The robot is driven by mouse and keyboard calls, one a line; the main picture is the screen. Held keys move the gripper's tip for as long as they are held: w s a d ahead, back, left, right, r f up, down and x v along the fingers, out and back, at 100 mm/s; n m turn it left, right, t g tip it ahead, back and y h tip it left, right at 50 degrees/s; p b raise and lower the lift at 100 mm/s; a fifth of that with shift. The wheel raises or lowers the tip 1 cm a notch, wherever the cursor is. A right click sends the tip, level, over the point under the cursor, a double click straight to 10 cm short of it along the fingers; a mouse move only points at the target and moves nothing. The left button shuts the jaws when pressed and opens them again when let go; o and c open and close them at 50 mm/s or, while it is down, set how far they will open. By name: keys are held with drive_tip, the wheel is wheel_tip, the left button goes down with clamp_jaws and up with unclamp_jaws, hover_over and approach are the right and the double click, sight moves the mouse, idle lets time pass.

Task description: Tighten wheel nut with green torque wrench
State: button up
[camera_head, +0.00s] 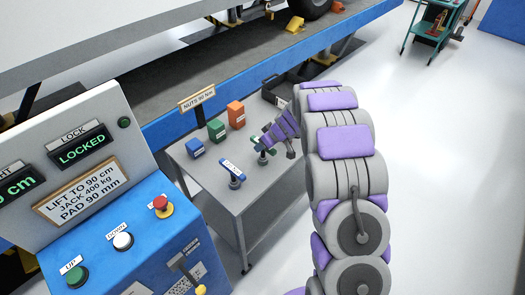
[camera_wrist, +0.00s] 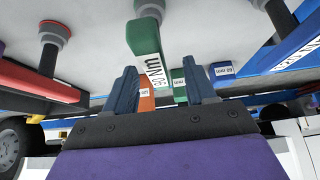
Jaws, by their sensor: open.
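The green torque wrench (camera_wrist: 146,37) stands upright on the grey table, its white label reading 90 Nm. In the wrist view it appears in line with the gap between my fingers, with clear room on both sides. My gripper (camera_wrist: 161,92) is open and empty. In the head view my gripper (camera_head: 272,137) is over the table, right by the green wrench (camera_head: 262,158), which it partly covers. I cannot tell how deep the wrench lies between the fingers. A sign (camera_head: 197,98) on the table reads NUTS 90 Nm. The wheel nut does not show clearly.
A blue wrench (camera_head: 232,170) stands left of the green one. A red wrench (camera_wrist: 45,80) is on the other side. Blue (camera_head: 196,149), green (camera_head: 216,130) and orange (camera_head: 236,115) boxes line the table's back. A blue control console (camera_head: 130,225) stands at left.

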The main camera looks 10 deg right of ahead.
sight(263, 153)
drive_tip(key=x, duration=0.4)
drive_tip(key=shift+s+d+f+b, duration=0.1)
drive_tip(key=shift+d+f+b, duration=0.1)
drive_tip(key=shift+d+b, duration=0.2)
drive_tip(key=shift+w+a+f, duration=0.2)
drive_tip(key=shift+w+f, duration=0.1)
drive_tip(key=shift+f, duration=0.1)
drive_tip(key=shift+c, duration=0.2)
clamp_jaws()
